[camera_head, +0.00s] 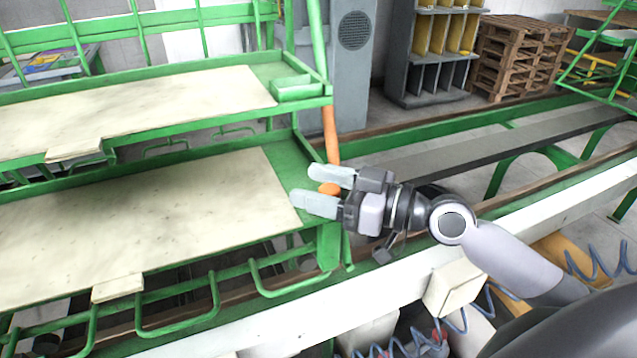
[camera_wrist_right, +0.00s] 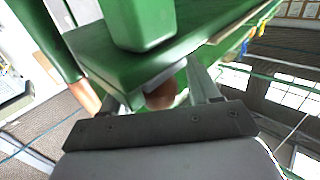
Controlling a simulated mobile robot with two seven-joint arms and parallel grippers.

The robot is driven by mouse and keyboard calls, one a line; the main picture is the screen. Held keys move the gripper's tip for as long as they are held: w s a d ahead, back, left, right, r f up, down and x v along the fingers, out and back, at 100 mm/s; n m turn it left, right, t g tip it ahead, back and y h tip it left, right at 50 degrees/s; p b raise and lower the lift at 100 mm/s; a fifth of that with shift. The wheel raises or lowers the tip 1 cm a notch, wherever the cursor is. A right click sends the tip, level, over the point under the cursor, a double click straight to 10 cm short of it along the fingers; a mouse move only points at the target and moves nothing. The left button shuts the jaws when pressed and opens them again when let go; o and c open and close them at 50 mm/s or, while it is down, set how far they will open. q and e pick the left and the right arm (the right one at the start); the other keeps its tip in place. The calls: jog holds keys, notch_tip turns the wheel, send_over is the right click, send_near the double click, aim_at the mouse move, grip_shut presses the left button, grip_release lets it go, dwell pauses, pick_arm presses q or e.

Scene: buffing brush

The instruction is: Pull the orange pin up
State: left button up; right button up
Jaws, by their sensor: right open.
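My right gripper (camera_head: 308,184) is at the front right corner of the lower shelf of a green rack, its two pale fingers spread apart. The rounded orange end of the pin (camera_head: 329,189) shows between the fingers. In the right wrist view the orange-brown pin end (camera_wrist_right: 162,94) sits between the open fingers, close under a green edge; its upper part is hidden. I cannot tell whether a finger touches it. A longer orange rod (camera_head: 331,134) stands upright on the rack's corner post just behind. My left gripper is not in view.
The green rack (camera_head: 292,152) has two shelves with beige boards, the lower one (camera_head: 150,215) beside my fingers. Green rails loop below its front edge. A long green-framed track (camera_head: 440,150) runs right. Wooden pallets (camera_head: 517,60) and a grey cabinet (camera_head: 436,90) stand behind.

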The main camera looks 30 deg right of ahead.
grip_shut()
jog(key=shift+r+p, duration=1.05)
jog(key=shift+r, duration=0.65)
grip_release()
